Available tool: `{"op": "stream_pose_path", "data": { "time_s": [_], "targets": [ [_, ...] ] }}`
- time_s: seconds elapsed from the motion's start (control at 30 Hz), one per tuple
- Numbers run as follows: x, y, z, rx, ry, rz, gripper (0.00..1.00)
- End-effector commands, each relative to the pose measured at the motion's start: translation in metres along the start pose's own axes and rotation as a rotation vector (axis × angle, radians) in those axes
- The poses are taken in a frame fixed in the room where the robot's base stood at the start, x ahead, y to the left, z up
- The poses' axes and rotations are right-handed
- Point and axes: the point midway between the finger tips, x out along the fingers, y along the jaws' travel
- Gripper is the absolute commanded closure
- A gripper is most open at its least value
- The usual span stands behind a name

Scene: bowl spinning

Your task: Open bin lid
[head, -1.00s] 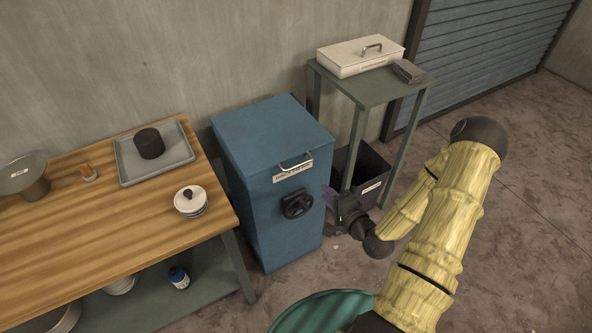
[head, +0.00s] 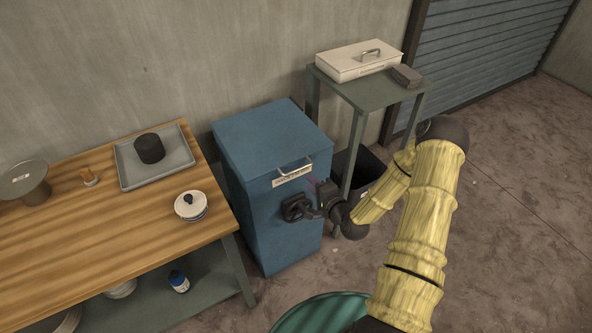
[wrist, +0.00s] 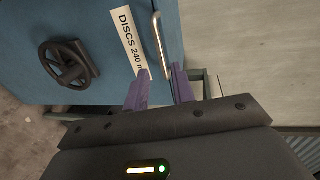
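The blue bin (head: 275,195) stands upright with its flat lid (head: 270,132) closed. A pale metal bar handle (head: 295,165) sits near the top of its front, above a white label (head: 291,177) and a black handwheel (head: 295,208). My gripper (head: 314,189) is at the bin's front, at the right side, just below and right of the handle. In the wrist view, my gripper's two purple fingers (wrist: 161,72) are apart. The handle (wrist: 160,45) shows just ahead of them, its near end lined up with the gap. I cannot tell whether they touch it.
A wooden workbench (head: 100,235) with a tray (head: 180,154) and a lidded pot (head: 190,204) stands left of the bin. A green side table (head: 372,93) with a beige box (head: 345,64) stands behind right, a dark crate (head: 370,172) below it. Floor is open at right.

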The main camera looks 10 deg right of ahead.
Motion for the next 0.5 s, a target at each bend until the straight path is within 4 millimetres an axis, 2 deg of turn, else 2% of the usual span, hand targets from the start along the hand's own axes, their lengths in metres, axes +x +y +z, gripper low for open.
{"op": "stream_pose_path", "data": {
  "time_s": [0.3,0.5],
  "targets": [
    [0.056,-0.001,0.001,0.0,-0.001,-0.002,0.75],
    [0.081,0.0,0.0,0.001,0.0,0.0,0.75]
  ]
}}
